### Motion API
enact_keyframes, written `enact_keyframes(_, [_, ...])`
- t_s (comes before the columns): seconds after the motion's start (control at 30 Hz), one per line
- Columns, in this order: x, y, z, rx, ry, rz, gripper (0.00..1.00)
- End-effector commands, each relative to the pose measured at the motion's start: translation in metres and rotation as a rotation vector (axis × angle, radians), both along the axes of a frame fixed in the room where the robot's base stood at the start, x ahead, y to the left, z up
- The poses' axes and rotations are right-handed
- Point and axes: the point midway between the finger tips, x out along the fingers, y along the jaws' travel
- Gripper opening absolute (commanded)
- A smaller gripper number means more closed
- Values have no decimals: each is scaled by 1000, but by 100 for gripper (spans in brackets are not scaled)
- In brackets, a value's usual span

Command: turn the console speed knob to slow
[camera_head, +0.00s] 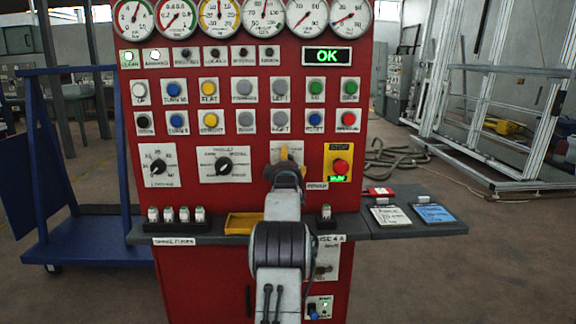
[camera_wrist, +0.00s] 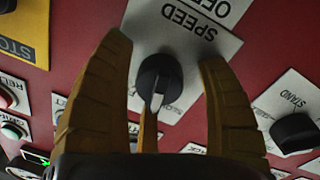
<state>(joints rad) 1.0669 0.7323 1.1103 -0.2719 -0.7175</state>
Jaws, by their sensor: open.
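The speed knob (camera_wrist: 158,80) is a round black knob with a white pointer mark on a white plate (camera_wrist: 185,35) lettered "SPEED" and "OFF", upside down in the wrist view. Its pointer aims toward the bottom of that view. My gripper (camera_wrist: 162,52) is open, with yellow ribbed fingers on either side of the knob; a gap shows on both sides at the fingertips. A third finger shows below the knob. In the head view my gripper (camera_head: 287,158) is in front of the speed plate and hides the knob. The "slow" mark cannot be read.
The red console (camera_head: 255,125) carries a mode knob (camera_head: 222,166) to the left and a red stop button (camera_head: 341,166) on a yellow plate to the right. A grey shelf (camera_head: 375,227) juts out below, bearing a yellow tray (camera_head: 243,228) and clipboards.

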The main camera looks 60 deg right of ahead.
Motion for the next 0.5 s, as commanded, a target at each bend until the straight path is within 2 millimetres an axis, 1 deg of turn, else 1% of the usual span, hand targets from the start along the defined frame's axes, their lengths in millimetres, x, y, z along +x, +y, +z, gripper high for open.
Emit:
enact_keyframes(0.13, [0,0,0,0,0,0,68])
enact_keyframes(0.17, [0,0,0,0,0,0,70])
enact_keyframes(0.5, [0,0,0,0,0,0,40])
